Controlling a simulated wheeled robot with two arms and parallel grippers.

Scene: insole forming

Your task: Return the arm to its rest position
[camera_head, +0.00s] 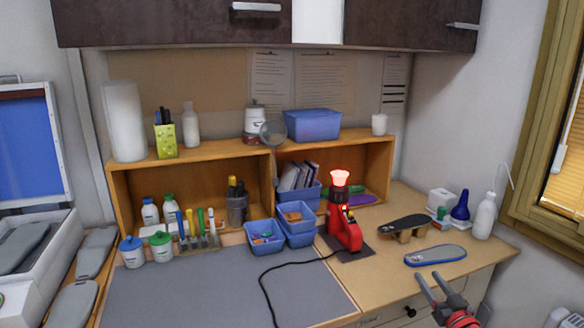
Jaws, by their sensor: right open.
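My right gripper (441,290) is at the lower right, over the front edge of the wooden counter. Its two fingers are apart and nothing is between them. A blue-rimmed grey insole (435,255) lies flat on the counter just beyond the fingertips, apart from them. A dark insole-shaped piece (404,227) rests on a wooden support behind it. A red heating device (341,220) with a glowing top stands left of these on a dark base. My left gripper is not in this view.
A white squeeze bottle (484,217) and a dark blue bottle (460,207) stand at the right rear. Blue bins (266,238) sit left of the red device. A black cable (268,283) crosses the grey mat (205,292), which is otherwise mostly clear. A wooden shelf (190,158) runs behind.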

